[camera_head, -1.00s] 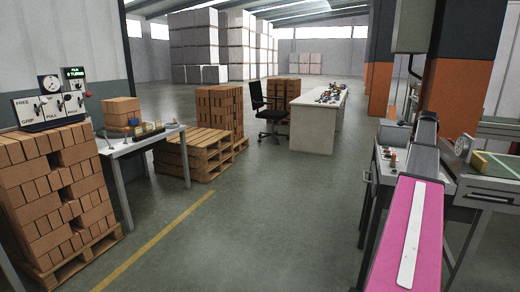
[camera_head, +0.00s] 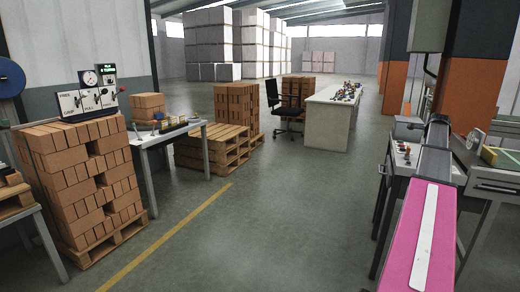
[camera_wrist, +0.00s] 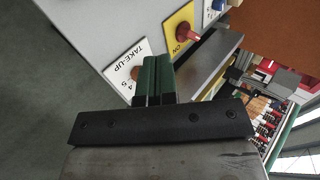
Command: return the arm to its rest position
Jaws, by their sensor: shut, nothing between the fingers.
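My gripper (camera_wrist: 157,80) shows in the wrist view. Its two dark green fingers are shut together with nothing between them. The fingertips point toward a grey machine panel, near a white "TAKE-UP" label (camera_wrist: 123,62) and a yellow "ON" plate (camera_wrist: 180,30) with a red lever (camera_wrist: 187,34). I cannot tell whether the fingers touch the panel. In the head view, my pink arm link (camera_head: 408,245) reaches forward on the right side; the gripper itself cannot be made out there.
A grey machine (camera_head: 398,160) stands beside my arm at right. At left are a brick stack (camera_head: 75,190), a control box (camera_head: 88,98) and a small table (camera_head: 180,130). A chair (camera_head: 288,112) and white bench (camera_head: 325,125) stand further back. The middle floor (camera_head: 270,220) is open.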

